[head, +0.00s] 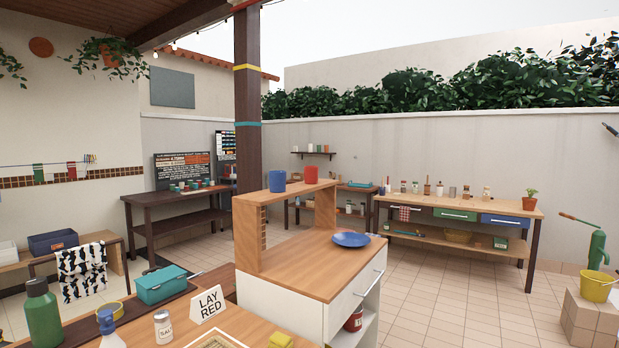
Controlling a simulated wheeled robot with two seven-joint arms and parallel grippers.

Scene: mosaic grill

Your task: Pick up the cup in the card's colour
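A white tent card (208,303) with the words "LAY RED" in dark letters stands on the wooden counter at the bottom. A red cup (311,174) stands upright on the raised wooden shelf (290,191) of the white cabinet in the middle. A blue cup (277,181) stands to its left on the same shelf, slightly nearer. The two cups are apart. Neither of my grippers is in view.
A blue plate (351,240) lies on the cabinet top (305,270). The counter holds a green bottle (42,312), a teal box (161,285) and a salt shaker (163,327). A dark post (247,100) rises behind the shelf. Tiled floor (440,295) is open to the right.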

